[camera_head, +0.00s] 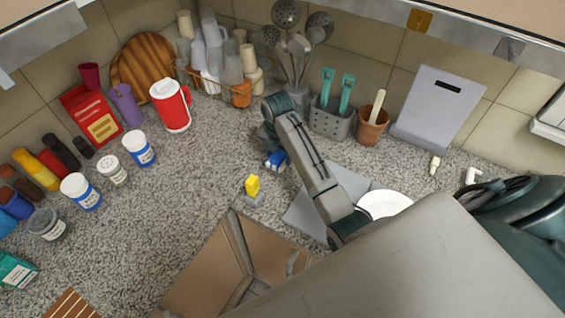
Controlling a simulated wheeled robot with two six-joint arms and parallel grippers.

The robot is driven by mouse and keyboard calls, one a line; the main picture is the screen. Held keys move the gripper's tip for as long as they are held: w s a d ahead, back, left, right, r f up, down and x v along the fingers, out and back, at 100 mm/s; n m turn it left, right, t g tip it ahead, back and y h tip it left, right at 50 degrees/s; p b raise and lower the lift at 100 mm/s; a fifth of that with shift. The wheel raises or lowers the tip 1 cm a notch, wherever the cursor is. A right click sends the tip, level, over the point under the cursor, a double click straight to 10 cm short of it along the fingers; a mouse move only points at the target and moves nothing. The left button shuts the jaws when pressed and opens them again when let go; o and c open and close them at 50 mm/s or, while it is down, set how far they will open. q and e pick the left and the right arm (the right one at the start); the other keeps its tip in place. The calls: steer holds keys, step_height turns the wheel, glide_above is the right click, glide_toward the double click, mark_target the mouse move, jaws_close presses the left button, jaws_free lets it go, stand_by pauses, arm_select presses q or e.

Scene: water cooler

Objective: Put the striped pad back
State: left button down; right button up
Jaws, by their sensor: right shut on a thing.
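My right gripper (273,152) points down over the counter, left of the grey sheet. It is shut on a small blue and white thing (276,161), which is partly hidden by the gripper. The blue and white could be stripes, but it is too small to be sure. A brown and cream striped flat thing (70,304) lies at the bottom left, cut off by the picture's edge. I cannot tell which of the two is the striped pad. My left gripper is not in view.
A grey sheet (305,212) and white plate (385,203) lie beneath my right arm. Jars, a red jug (170,105), a utensil caddy (330,120) and a clay pot (372,126) line the edges. The centre-left counter is clear.

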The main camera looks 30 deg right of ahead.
mark_target(279, 163)
steer(key=shift+f, duration=0.75)
step_height(279, 163, down, 3)
steer(key=shift+f+p, duration=0.2)
steer(key=shift+p, duration=0.65)
steer(key=shift+f, duration=0.3)
steer(key=o, duration=0.9)
steer(key=shift+f, duration=0.1)
